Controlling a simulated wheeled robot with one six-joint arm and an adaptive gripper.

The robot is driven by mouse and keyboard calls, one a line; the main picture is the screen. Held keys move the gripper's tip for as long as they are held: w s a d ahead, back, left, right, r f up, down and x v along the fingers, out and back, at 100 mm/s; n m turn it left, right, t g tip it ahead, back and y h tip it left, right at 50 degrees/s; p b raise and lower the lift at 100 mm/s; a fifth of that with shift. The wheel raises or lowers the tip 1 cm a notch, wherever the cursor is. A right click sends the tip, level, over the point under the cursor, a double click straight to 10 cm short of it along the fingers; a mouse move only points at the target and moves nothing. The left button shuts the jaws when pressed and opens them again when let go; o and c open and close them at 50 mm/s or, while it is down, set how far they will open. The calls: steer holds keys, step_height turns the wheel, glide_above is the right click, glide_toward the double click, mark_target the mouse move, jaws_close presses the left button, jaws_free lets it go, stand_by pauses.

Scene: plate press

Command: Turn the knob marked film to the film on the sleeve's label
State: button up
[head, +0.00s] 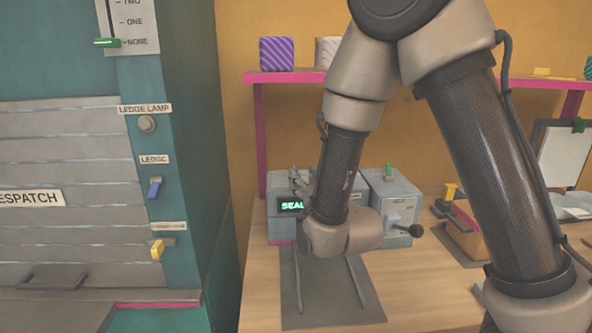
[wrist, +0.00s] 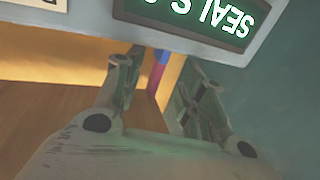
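A grey machine (head: 283,192) stands on the table, with a dark display reading "SEAL" and more (head: 291,206) in green. The display shows upside down and close up in the wrist view (wrist: 195,18). My gripper (head: 300,182) is beside the display in the head view, partly hidden by my arm. I cannot make out a knob marked film or a sleeve label in either view. My forearm and wrist hide part of the machine's front.
A teal cabinet (head: 180,200) with switches rises at left. A pink shelf (head: 290,77) crosses behind.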

mark_target(295, 168)
steer(key=x, duration=0.7)
steer(key=shift+w, duration=0.2)
steer(key=c, duration=0.8)
